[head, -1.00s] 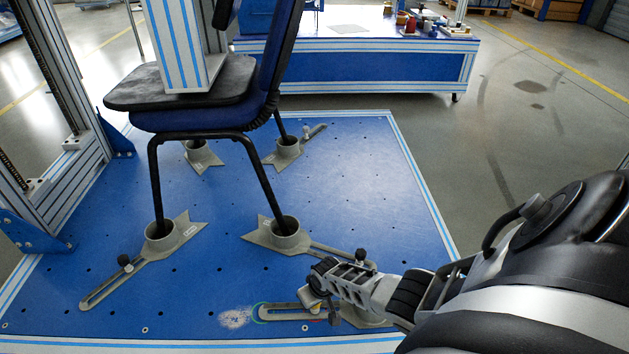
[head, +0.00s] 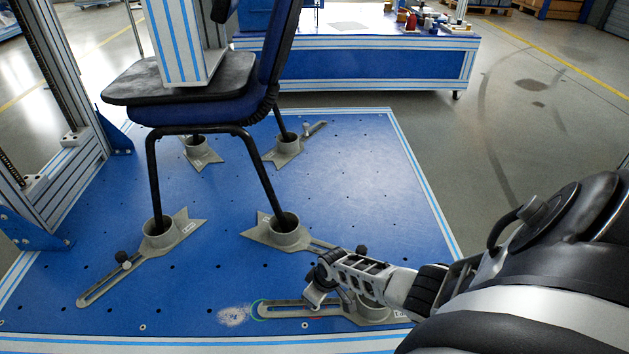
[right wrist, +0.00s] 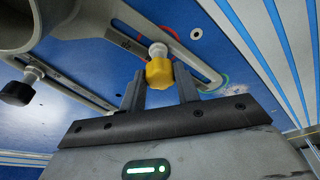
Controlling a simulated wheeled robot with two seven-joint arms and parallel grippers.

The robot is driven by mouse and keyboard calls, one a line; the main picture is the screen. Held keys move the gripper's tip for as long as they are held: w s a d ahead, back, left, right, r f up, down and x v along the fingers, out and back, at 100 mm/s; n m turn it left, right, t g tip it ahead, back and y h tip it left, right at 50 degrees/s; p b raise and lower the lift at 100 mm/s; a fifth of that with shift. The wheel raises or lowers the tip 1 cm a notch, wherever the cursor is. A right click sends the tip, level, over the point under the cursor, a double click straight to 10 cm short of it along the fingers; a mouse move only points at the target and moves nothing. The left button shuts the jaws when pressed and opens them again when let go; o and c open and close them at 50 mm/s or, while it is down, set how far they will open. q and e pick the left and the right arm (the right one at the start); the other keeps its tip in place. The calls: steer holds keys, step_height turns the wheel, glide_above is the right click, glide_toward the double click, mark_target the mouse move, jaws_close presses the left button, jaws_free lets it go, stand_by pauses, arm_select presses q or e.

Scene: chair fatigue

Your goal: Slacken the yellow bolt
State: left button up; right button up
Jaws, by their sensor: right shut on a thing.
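The yellow bolt (right wrist: 159,72) has a yellow knob on a pale shank, standing in the slot of a grey slotted bracket (right wrist: 192,62). In the right wrist view the knob is between the tips of my right gripper (right wrist: 161,80), which is shut on it. In the head view my right gripper (head: 316,294) is low over the same bracket (head: 285,309) near the platform's front edge. The bolt is hidden there behind the gripper. My left gripper is not in view.
A chair (head: 200,108) stands on the blue platform (head: 350,190), its legs in grey cup brackets. A bracket with a black knob (right wrist: 17,93) is close beside my right gripper. Another black knob (head: 122,257) is at left. A blue workbench (head: 360,65) stands behind.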

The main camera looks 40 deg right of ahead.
steer(key=shift+d+f+n+b, duration=0.1)
steer(key=shift+f+n+b, duration=0.05)
steer(key=shift+n+b, duration=0.6)
steer(key=shift+w+n+y+b, duration=0.1)
steer(key=shift+n+y+b, duration=0.3)
steer(key=shift+n, duration=0.85)
steer(key=o, duration=1)
